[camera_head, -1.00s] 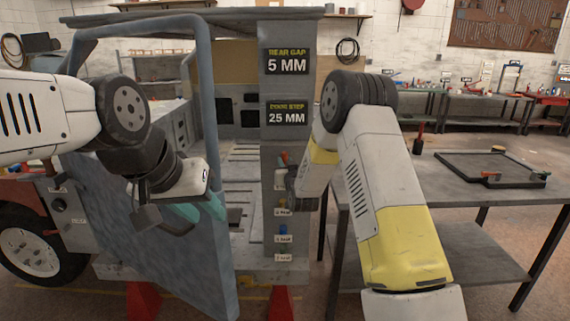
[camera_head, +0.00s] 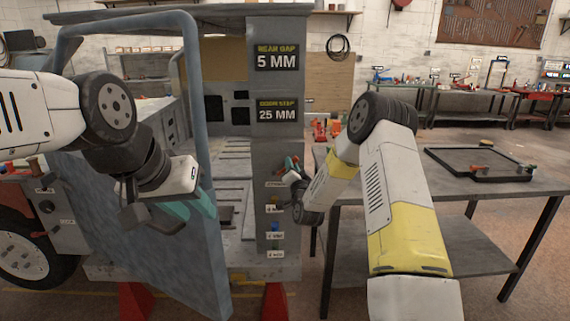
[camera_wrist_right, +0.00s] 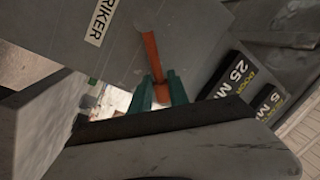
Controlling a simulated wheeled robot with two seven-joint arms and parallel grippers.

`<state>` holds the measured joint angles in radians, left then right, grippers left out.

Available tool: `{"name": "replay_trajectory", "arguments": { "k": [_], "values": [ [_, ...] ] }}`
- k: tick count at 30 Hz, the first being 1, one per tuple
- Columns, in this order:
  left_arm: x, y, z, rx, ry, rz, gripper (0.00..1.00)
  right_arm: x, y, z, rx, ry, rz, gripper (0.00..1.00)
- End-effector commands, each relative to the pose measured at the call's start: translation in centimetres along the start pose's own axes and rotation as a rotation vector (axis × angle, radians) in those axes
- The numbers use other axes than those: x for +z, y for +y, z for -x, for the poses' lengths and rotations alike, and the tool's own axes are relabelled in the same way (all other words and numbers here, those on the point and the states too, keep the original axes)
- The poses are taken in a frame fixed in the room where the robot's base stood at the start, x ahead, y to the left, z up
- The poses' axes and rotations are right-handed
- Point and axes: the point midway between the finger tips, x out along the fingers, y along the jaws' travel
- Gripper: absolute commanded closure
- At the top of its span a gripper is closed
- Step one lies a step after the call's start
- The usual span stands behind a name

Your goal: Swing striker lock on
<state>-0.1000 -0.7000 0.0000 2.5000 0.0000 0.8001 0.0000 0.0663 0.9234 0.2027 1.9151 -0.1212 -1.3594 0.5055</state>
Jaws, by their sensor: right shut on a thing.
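The striker lock's orange-red lever (camera_wrist_right: 152,58) stands out from a grey panel in the right wrist view, beside a label (camera_wrist_right: 100,22) whose visible part reads "RIKER". My right gripper (camera_wrist_right: 160,92) is shut on the lever's end with its teal fingers. In the head view my right gripper (camera_head: 290,164) is at the grey pillar (camera_head: 262,160), below the "25 MM" sign, and largely hides the lever. My left gripper (camera_head: 186,208) is at the blue-grey door (camera_head: 130,250), which stands swung out. Its teal fingertips are against the door's face; their grip is unclear.
Several small coloured knobs with labels (camera_head: 275,236) run down the pillar below my right gripper. A table (camera_head: 400,178) with a black frame (camera_head: 480,163) stands close on the right. Red stands (camera_head: 137,300) are under the body. Open floor lies behind the table.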

Motion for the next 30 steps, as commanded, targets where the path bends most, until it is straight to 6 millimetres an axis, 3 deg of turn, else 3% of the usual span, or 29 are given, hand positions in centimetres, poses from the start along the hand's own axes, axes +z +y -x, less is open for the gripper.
{"name": "replay_trajectory", "arguments": {
  "k": [15, 30],
  "values": [
    [0.0, 0.0, 0.0, 0.000, 0.000, 0.000, 0.64, 1.0, 3.5, 0.7, 0.004, 0.085, -0.430, 1.00],
    [0.0, 0.0, 0.0, 0.000, 0.000, 0.000, 0.64, 1.7, 4.6, 0.9, 0.003, 0.118, -0.596, 1.00]
  ]
}}
